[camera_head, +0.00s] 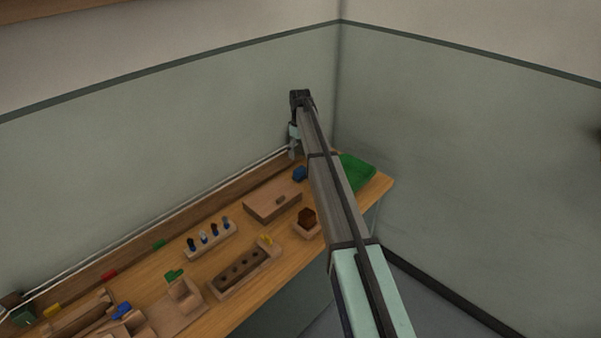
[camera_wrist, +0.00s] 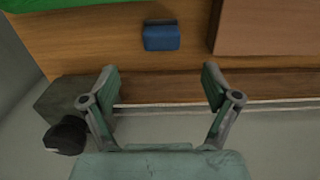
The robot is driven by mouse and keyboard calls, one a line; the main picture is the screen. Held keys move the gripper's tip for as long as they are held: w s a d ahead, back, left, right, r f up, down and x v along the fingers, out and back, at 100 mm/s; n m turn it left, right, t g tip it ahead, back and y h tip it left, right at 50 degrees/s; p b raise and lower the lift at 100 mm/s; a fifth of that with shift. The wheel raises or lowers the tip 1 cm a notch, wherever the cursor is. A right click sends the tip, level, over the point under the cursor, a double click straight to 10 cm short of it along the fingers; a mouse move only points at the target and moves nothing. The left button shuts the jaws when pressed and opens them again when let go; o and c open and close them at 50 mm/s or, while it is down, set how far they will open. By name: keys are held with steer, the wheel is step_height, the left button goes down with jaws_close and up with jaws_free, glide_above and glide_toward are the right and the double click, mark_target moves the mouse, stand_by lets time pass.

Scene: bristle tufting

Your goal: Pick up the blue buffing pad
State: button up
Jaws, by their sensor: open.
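The blue buffing pad (camera_head: 299,174) sits on the wooden bench near its back edge, beside a wooden box. In the wrist view it is a small blue block (camera_wrist: 161,37) with a dark upper part, lying flat on the wood. My gripper (camera_head: 292,155) is above the bench's back edge, near the pad and apart from it. In the wrist view my gripper (camera_wrist: 160,75) is open and empty, its two fingers spread wide, with the pad beyond the fingertips and between them sideways.
The wooden box (camera_head: 273,200) stands close beside the pad; its edge shows in the wrist view (camera_wrist: 265,28). A green mat (camera_head: 357,171) lies on the other side. A rack of several tools (camera_head: 211,240) and a holed block (camera_head: 243,267) stand farther left. The wall is close behind.

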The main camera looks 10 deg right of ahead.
mark_target(300, 168)
step_height(300, 168, down, 6)
steer(key=shift+f+p, duration=0.1)
steer(key=shift+p, duration=0.7)
steer(key=shift+a+f+p, duration=0.15)
steer(key=shift+f+p, duration=1.2)
steer(key=shift+f, duration=1.25)
steer(key=c, duration=1.3)
